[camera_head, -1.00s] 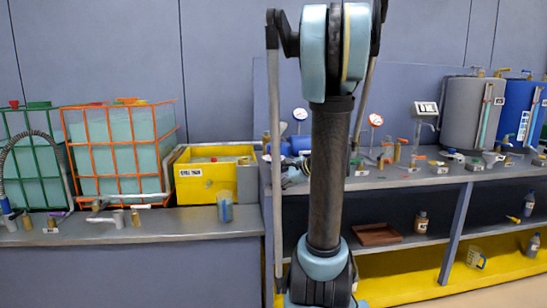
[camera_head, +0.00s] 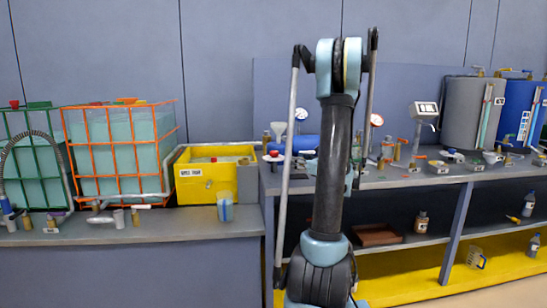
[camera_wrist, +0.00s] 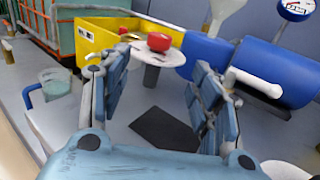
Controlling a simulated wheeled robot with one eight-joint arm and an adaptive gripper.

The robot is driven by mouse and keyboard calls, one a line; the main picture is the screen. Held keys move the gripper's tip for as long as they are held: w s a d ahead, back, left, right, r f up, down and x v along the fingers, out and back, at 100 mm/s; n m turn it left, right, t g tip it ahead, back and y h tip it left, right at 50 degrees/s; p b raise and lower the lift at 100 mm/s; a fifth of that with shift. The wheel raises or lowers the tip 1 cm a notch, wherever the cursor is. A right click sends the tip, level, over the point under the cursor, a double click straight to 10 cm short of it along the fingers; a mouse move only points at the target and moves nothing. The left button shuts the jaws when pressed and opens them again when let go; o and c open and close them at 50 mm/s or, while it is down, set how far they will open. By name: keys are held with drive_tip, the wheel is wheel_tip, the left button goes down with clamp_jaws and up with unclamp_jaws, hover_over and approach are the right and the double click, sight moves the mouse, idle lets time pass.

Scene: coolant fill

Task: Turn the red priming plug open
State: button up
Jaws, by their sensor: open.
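The red priming plug (camera_wrist: 158,41) is a small red knob above a round white plate on a grey post, in the upper middle of the wrist view. It also shows in the head view as a small red spot (camera_head: 274,153) on a white disc, left of my arm. My gripper (camera_wrist: 160,65) is open and empty, its two blue-grey fingers spread left and right. The plug appears beyond the fingertips, between them in the picture and apart from them. In the head view my arm hides most of the gripper.
A blue cylindrical body (camera_wrist: 262,75) with a white pipe stands close to the right finger. A yellow bin (camera_wrist: 90,38) is behind on the left. A translucent jug (camera_wrist: 55,85) with a blue handle stands at left. A dark flat patch lies on the bench between the fingers.

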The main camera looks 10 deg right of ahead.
sight(277, 154)
drive_tip(key=x, duration=1.5)
drive_tip(key=shift+w+a, duration=0.2)
drive_tip(key=shift+a, duration=0.05)
drive_tip(key=c, duration=1.1)
